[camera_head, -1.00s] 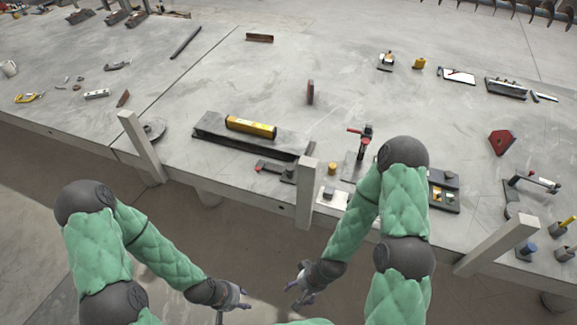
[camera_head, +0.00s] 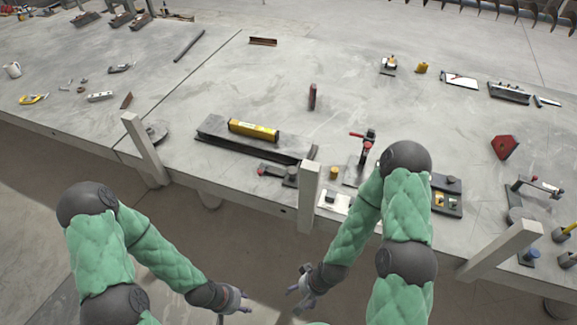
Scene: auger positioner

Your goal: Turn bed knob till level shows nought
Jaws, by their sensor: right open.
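A yellow level (camera_head: 253,131) lies on a long dark grey bed (camera_head: 215,128) near the front edge of the table. Its reading is too small to make out. At the bed's right front is a small dark fitting with a red tip (camera_head: 262,171); I cannot tell if this is the bed knob. My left gripper (camera_head: 244,304) hangs below the table's front edge, left of centre; its finger gap cannot be made out. My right gripper (camera_head: 296,291) is open and empty, also below the front edge, to its right. Both are apart from the bed.
Pale posts (camera_head: 308,196) stand along the table's front edge. A red-handled clamp (camera_head: 366,146) stands right of the bed, with a yellow knob (camera_head: 333,173) near it. Red blocks (camera_head: 504,147) and tools lie farther right. The middle of the table (camera_head: 370,110) is mostly clear.

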